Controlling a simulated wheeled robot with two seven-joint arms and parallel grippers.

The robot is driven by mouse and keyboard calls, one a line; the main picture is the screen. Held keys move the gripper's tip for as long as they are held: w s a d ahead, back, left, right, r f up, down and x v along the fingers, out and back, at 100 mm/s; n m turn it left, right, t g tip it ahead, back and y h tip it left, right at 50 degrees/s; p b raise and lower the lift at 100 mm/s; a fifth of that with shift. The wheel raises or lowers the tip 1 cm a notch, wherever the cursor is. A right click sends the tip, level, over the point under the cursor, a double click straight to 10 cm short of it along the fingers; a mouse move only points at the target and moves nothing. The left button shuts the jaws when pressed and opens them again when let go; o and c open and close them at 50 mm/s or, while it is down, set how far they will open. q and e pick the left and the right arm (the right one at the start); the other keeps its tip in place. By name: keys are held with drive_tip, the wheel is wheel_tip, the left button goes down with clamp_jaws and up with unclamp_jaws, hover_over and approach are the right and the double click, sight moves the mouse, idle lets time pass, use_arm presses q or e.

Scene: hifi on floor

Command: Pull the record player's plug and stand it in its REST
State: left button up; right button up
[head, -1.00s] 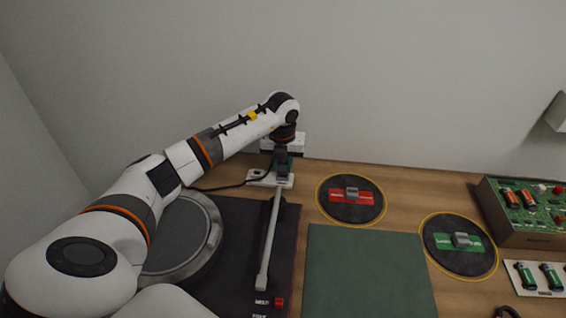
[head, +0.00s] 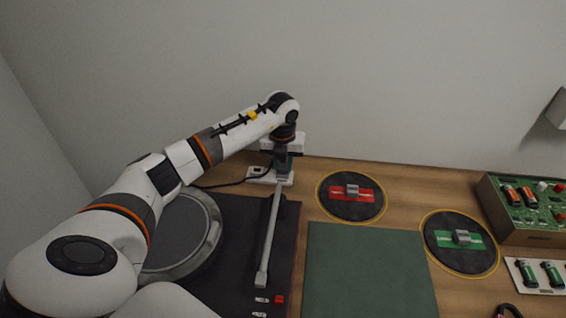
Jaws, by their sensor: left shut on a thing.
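My left gripper (head: 284,167) reaches down over the white socket block (head: 256,174) behind the record player (head: 230,262). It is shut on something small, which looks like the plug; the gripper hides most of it. A black cord (head: 225,184) runs from behind the turntable to the block and the gripper. I cannot tell whether the plug is in or just above the socket. I cannot make out the plug's rest for certain. The player's silver tonearm (head: 270,235) lies just in front of the gripper. My right gripper is not in view.
Two round black pads with yellow rims hold a red piece (head: 352,192) and a green piece (head: 460,237). A green mat (head: 368,275) lies bare in the middle. A box with a circuit board (head: 535,200) and a white battery tray (head: 537,287) stand at right.

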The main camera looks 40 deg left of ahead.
use_arm(q)
drive_tip(key=o, duration=1)
drive_tip(key=shift+r, duration=0.15)
drive_tip(key=r+p, duration=0.1)
drive_tip(key=r, duration=0.4)
drive_tip(key=s+r+p, duration=0.1)
drive_tip(key=r, duration=0.5)
drive_tip(key=r+p, duration=0.1)
drive_tip(key=r, duration=0.4)
drive_tip(key=shift+s+d+r+p, duration=0.15)
drive_tip(key=shift+d+r+p, duration=0.15)
drive_tip(key=shift+d+r, duration=0.1)
drive_tip(key=shift+f, duration=0.1)
